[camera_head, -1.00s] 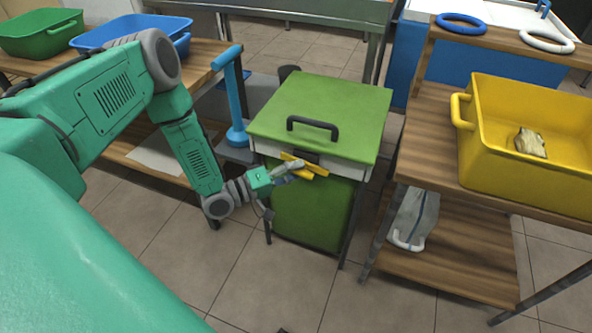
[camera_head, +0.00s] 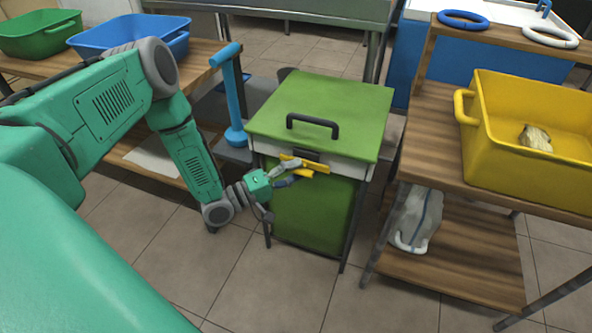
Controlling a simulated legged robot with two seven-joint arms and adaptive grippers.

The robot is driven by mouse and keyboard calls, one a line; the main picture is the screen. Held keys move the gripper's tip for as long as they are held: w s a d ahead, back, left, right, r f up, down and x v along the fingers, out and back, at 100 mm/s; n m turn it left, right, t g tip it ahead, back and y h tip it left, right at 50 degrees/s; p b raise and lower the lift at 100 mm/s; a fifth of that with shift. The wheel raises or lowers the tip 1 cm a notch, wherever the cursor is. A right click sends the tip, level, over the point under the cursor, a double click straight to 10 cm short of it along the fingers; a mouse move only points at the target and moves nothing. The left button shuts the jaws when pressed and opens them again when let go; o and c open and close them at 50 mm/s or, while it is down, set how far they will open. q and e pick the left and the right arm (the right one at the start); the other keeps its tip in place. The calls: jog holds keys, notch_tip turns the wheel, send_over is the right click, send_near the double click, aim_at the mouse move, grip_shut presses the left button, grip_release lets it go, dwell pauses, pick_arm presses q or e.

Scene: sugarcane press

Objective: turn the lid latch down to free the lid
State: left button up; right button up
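The green lid (camera_head: 345,104) with its dark handle (camera_head: 313,123) lies flat on top of the green press box (camera_head: 310,213). A yellow latch (camera_head: 320,166) sits at the front edge of the lid, next to a dark plate (camera_head: 305,155). My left gripper (camera_head: 298,168) is at the front of the box, with its fingers at the latch. The fingers overlap the yellow part, so I cannot tell whether they are closed on it. My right gripper is not in view.
A blue lever (camera_head: 233,98) stands left of the box. A wooden shelf on the right holds a yellow tub (camera_head: 525,155) with a pale piece inside. A cloth bag (camera_head: 415,218) hangs below. Blue (camera_head: 130,32) and green tubs (camera_head: 40,32) stand at back left. Floor in front is free.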

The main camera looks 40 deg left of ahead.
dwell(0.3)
pick_arm(q)
jog(key=v, duration=1.2)
jog(key=shift+w+f, duration=0.1)
jog(key=w+d+m+g+y+p, duration=0.2)
jog(key=d+m+g+p, duration=0.15)
jog(key=d, duration=0.55)
jog(key=s+d+m+g+y+p, duration=0.3)
jog(key=s+d+g+p, duration=0.1)
jog(key=s+d+g, duration=0.15)
jog(key=s+a+r+m+g+y+p, duration=0.2)
jog(key=s+g, duration=0.1)
jog(key=s, duration=0.5)
jog(key=s+a+r+m+g+y+p, duration=0.2)
jog(key=s+g, duration=0.2)
jog(key=s, duration=0.3)
jog(key=shift+s+m+y, duration=0.35)
jog(key=shift+s+y, duration=0.05)
